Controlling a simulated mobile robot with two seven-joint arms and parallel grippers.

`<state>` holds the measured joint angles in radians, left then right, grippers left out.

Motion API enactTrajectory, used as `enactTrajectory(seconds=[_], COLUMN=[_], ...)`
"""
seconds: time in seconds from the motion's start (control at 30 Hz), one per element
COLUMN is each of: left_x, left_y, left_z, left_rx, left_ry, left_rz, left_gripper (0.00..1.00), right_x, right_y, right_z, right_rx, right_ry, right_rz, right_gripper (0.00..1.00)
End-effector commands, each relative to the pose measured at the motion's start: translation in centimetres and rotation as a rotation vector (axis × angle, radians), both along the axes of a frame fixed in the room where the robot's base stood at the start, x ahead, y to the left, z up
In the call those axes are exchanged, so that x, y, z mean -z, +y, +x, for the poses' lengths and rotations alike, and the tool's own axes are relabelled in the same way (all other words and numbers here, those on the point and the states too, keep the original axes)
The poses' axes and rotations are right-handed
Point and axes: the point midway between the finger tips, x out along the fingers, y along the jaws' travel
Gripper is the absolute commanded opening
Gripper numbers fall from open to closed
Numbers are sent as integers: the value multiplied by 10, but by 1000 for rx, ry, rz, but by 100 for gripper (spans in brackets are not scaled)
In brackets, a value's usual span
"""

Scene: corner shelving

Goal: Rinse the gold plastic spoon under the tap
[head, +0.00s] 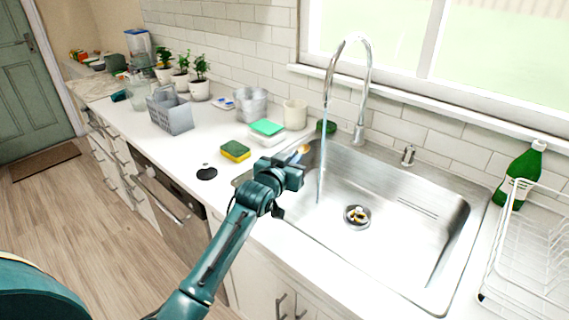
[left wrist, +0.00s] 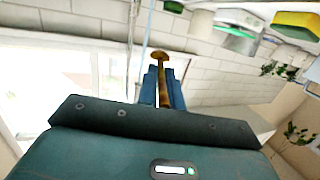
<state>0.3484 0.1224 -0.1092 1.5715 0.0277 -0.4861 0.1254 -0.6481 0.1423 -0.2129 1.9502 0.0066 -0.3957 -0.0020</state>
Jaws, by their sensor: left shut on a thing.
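The gold plastic spoon (head: 304,150) is held in my left gripper (head: 296,168), at the left side of the steel sink (head: 400,207). In the left wrist view the gold spoon (left wrist: 160,56) points away from between the shut blue fingers (left wrist: 162,86); part of its handle is hidden in them. The tap (head: 367,85) is running, and its thin water stream (head: 322,160) falls into the basin just right of the spoon in the head view. The stream (left wrist: 147,35) also passes close to the spoon in the left wrist view; I cannot tell whether they touch. My right gripper is not in view.
A yellow-green sponge (head: 236,151), a green-lidded container (head: 267,129) and a cream cup (head: 295,114) stand left of the sink. A green bottle (head: 520,175) and a white dish rack (head: 528,250) are at the right. The basin's middle and right are open.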

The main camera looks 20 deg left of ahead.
Motion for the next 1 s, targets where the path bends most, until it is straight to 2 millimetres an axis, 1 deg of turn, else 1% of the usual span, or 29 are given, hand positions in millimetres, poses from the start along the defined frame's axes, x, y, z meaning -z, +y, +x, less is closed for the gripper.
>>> enactTrajectory(seconds=[0.03, 0.17, 0.2, 0.27, 0.43, 0.7, 0.83, 1.0], left_x=[3, 6, 9, 11, 13, 16, 17, 17], left_y=[-3, -8, -10, -12, -19, -28, -32, -34], left_z=[5, 17, 21, 26, 41, 63, 70, 74], left_rx=[1, 1, 1, 1, 1, 0, 1, 1], left_ry=[-1, 0, -1, -1, -1, -1, 0, 0], left_rz=[-1, -1, 0, -1, -1, -1, -1, -1], left_gripper=[0, 0, 0, 0, 0, 0, 0, 0], right_x=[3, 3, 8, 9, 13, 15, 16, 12], right_y=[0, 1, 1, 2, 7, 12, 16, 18], right_z=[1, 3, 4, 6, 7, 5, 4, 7], right_rx=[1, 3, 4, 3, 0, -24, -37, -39], right_ry=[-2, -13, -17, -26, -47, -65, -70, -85], right_rz=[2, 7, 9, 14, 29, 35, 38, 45], right_gripper=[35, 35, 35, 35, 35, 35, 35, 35])
